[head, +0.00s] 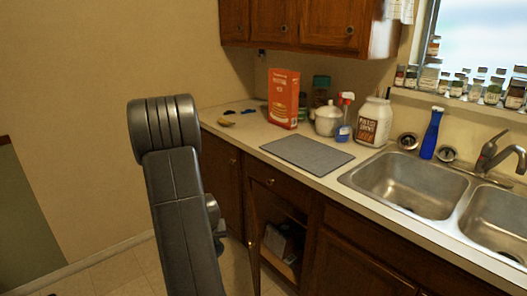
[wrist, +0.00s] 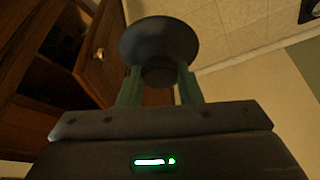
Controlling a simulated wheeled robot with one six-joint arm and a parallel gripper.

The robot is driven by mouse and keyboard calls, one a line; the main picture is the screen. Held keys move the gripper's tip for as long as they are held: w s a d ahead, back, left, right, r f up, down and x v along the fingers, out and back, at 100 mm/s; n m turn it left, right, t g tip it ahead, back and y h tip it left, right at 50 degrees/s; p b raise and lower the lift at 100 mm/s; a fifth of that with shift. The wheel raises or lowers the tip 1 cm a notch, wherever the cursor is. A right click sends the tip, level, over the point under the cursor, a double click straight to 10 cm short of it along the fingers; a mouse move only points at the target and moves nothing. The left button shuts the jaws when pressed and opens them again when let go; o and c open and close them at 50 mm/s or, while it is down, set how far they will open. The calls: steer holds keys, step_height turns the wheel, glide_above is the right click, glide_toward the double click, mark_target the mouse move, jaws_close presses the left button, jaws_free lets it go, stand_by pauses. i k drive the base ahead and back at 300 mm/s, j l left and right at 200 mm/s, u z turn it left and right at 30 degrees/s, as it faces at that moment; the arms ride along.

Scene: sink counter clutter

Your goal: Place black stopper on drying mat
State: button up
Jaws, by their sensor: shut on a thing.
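The black stopper (wrist: 158,42) shows in the wrist view as a dark round disc with a narrower lower part. My gripper (wrist: 158,82) is shut on that lower part, with one green finger on each side. In the head view my arm hides the stopper, and the fingers cannot be made out. The drying mat (head: 307,154) is a flat grey rectangle on the counter, left of the sink. It is bare. My gripper is apart from the mat, low in front of the cabinets.
An orange box (head: 284,98), a white lidded pot (head: 327,119), a spray bottle (head: 345,118) and a white jug (head: 374,123) stand behind the mat. The double sink (head: 405,185) lies to its right. A lower cabinet door (head: 254,243) stands open below the counter.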

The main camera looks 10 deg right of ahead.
mark_target(312, 158)
steer(key=i+l+u, duration=0.25)
steer(key=l+u, duration=0.25)
steer(key=l, duration=0.2)
steer(key=l+u, duration=0.25)
steer(key=i+l, duration=0.05)
steer(key=l, duration=0.05)
